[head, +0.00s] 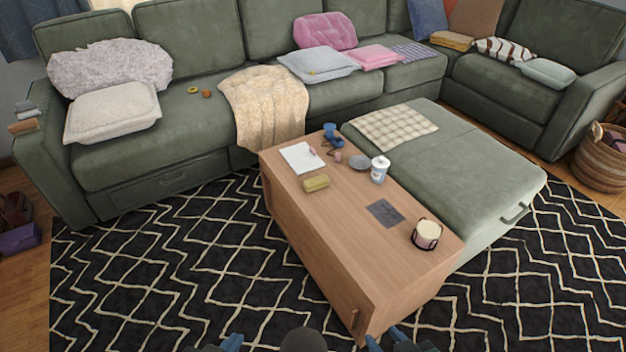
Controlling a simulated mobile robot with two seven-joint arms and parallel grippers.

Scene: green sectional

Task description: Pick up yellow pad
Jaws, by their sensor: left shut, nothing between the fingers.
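A small yellow-green pad (316,183) lies flat on the wooden coffee table (335,235), just in front of a white notebook (301,158). Nothing touches it from above. My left gripper (232,342) shows only as a blue and dark piece at the bottom edge, shut and empty, well short of the table. My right gripper (386,341) shows as blue pieces at the bottom edge near the table's front corner; its fingertips are too cut off to read.
A white cup (380,169), grey dish (360,162), blue item (330,131), dark flat card (385,212) and candle jar (427,234) share the tabletop. A green ottoman (470,185) adjoins its right side. The sectional (190,110) stands behind; patterned rug (170,270) is open at left.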

